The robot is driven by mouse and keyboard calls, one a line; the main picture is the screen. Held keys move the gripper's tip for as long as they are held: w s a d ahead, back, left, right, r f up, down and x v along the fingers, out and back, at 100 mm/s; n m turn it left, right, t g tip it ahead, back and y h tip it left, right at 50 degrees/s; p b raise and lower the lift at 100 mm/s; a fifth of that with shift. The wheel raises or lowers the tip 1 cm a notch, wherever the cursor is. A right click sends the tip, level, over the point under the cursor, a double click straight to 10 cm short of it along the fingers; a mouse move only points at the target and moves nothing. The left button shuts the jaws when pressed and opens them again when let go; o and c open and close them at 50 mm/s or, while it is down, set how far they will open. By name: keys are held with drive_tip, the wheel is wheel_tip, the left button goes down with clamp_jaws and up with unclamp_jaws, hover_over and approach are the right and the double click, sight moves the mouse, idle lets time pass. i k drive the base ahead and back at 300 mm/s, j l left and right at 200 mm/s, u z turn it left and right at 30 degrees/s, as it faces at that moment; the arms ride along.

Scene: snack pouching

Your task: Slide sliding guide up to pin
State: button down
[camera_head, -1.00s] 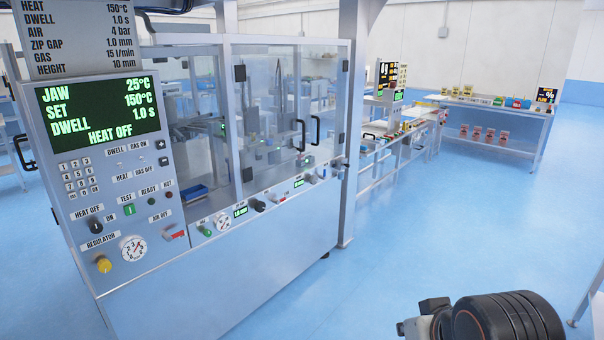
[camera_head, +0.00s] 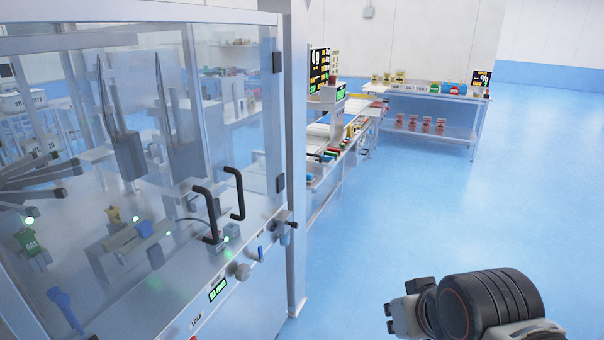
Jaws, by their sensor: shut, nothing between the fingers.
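I cannot make out the sliding guide or the pin for certain at this distance. A machine with a clear enclosure (camera_head: 225,120) fills the left of the view, its two dark door handles (camera_head: 236,193) side by side. Small fixtures show through the panels, among them a blue block (camera_head: 145,229) on a bar and a green part (camera_head: 27,241). My gripper (camera_head: 389,318) is at the lower right, well away from the machine, partly cut off by the bottom edge. It holds nothing.
A bench line (camera_head: 335,145) runs behind the machine's right-hand post (camera_head: 296,150). A shelf table (camera_head: 430,95) with several small goods stands at the back. Knobs and a small green display (camera_head: 217,290) line the machine's front. The blue floor (camera_head: 400,215) at the right is clear.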

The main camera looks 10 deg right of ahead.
sight(330, 164)
drive_tip(key=i, duration=1.2)
